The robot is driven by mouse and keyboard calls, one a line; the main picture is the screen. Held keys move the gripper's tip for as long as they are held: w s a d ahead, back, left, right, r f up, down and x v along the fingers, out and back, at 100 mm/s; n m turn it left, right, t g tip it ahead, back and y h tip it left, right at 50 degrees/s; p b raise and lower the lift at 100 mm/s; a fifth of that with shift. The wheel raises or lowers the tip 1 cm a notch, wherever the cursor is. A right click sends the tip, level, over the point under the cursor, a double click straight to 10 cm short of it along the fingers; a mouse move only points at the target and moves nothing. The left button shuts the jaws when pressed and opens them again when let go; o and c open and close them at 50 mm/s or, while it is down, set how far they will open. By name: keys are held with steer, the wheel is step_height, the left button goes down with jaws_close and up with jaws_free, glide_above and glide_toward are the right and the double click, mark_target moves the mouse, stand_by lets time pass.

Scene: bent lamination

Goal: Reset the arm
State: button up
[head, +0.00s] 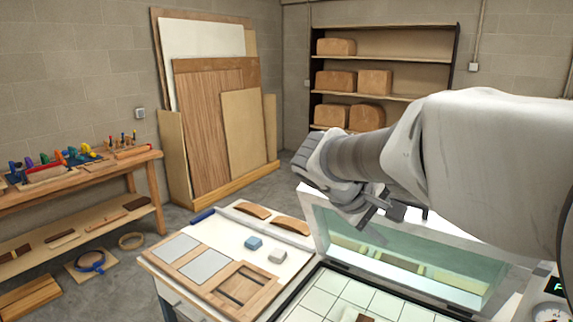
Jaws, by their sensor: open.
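My arm reaches in from the right side of the head view, over the press with its raised glass-fronted lid (405,262). My gripper (385,210) hangs below the wrist, pointing down in front of the lid's upper edge. Its jaws are open and I see nothing between them. Part of the gripper is hidden behind the wrist and arm.
A tool bench (80,176), leaning panels (215,120) and shelves (400,58) stand behind. Floor shows between them.

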steer(key=s+a+f+m+y, duration=0.1)
steer(key=s+a+y, duration=0.1)
steer(key=s, duration=0.4)
steer(key=s+a+f+m+y, duration=0.2)
steer(key=s+y, duration=0.1)
steer(key=s, duration=0.4)
steer(key=s+a+f+m+t+y, duration=0.1)
steer(key=s+a+f+m+y, duration=0.1)
steer(key=s, duration=0.4)
steer(key=shift+s+y, duration=0.25)
steer(key=shift+y, duration=0.35)
